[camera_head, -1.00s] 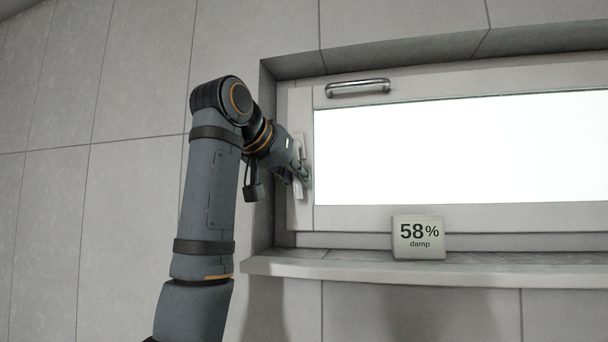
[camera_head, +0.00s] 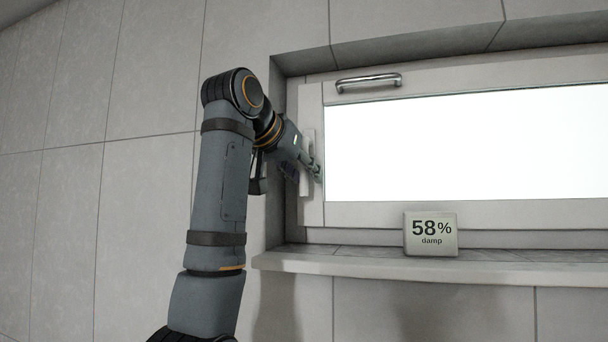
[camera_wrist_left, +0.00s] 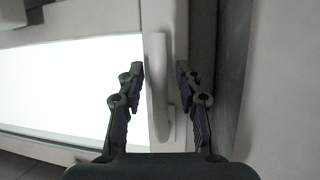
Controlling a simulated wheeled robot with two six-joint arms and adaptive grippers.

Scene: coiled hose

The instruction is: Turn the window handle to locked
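The pale window handle (camera_wrist_left: 157,85) is a slim lever standing upright on the window's left frame. In the head view its pale upright part (camera_head: 308,138) shows partly behind my left gripper (camera_head: 314,168). In the left wrist view my left gripper (camera_wrist_left: 158,72) is open, with one dark finger on each side of the lever. The left finger is very close to the lever; I cannot tell whether it touches. A gap shows at the right finger. The window (camera_head: 470,214) looks closed, with a bright pane. My right gripper is not in view.
A shiny metal bar (camera_head: 368,82) is fixed on the window's top rail. A small sign (camera_head: 431,234) reading "58% damp" stands on the sill (camera_head: 350,264). The recess side wall is close beside my left gripper. The tiled wall at left is bare.

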